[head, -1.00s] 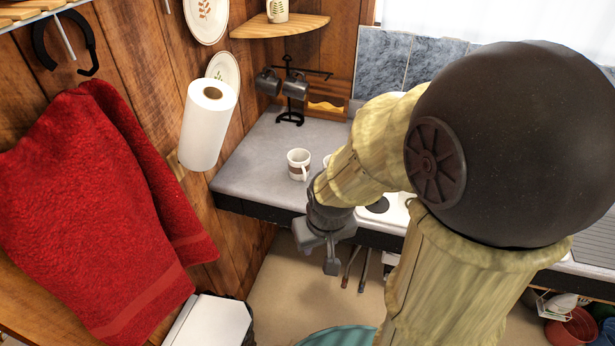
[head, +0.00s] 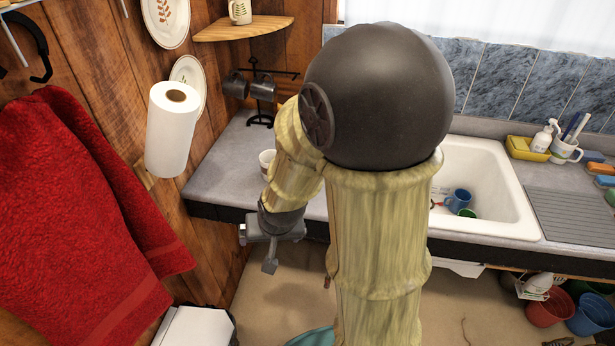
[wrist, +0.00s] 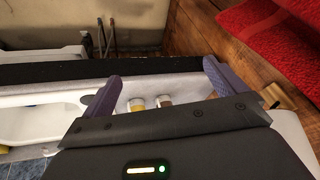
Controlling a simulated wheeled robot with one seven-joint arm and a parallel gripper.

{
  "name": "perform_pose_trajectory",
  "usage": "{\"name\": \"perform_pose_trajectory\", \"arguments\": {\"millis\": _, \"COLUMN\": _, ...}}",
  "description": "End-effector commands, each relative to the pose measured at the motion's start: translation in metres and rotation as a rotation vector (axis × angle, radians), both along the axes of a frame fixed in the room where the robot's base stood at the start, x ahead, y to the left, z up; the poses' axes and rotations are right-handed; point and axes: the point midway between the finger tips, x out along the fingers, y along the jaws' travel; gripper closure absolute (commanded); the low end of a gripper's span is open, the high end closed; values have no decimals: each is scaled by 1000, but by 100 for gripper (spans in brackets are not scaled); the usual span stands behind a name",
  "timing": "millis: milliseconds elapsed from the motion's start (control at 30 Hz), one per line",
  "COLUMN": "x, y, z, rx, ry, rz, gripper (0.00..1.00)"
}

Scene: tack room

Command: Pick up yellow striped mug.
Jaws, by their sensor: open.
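In the wrist view, a white mug with a yellow stripe (wrist: 137,104) stands on the counter, between the two fingers and nearer the left one. A similar white mug with a brown stripe (wrist: 164,100) stands just to its right. In the head view only the brown-striped mug (head: 266,161) shows, partly covered by my arm; the yellow-striped one is hidden behind the arm. My gripper (head: 257,250) is open and empty, in front of the counter edge and apart from both mugs. Its spread fingers also show in the wrist view (wrist: 163,74).
The grey counter (head: 215,180) has a dark front edge. A black mug stand (head: 258,92) with grey mugs is behind, a paper towel roll (head: 171,130) at left. A white sink (head: 490,190) holds a blue mug (head: 458,200). A red towel (head: 90,190) hangs at left.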

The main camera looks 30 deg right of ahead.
Motion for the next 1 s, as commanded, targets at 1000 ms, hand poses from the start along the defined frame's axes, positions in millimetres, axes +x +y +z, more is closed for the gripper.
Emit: {"name": "perform_pose_trajectory", "arguments": {"millis": 1000, "x": 166, "y": -85, "z": -118, "rx": 2063, "ry": -852, "rz": -1708, "gripper": 4}}
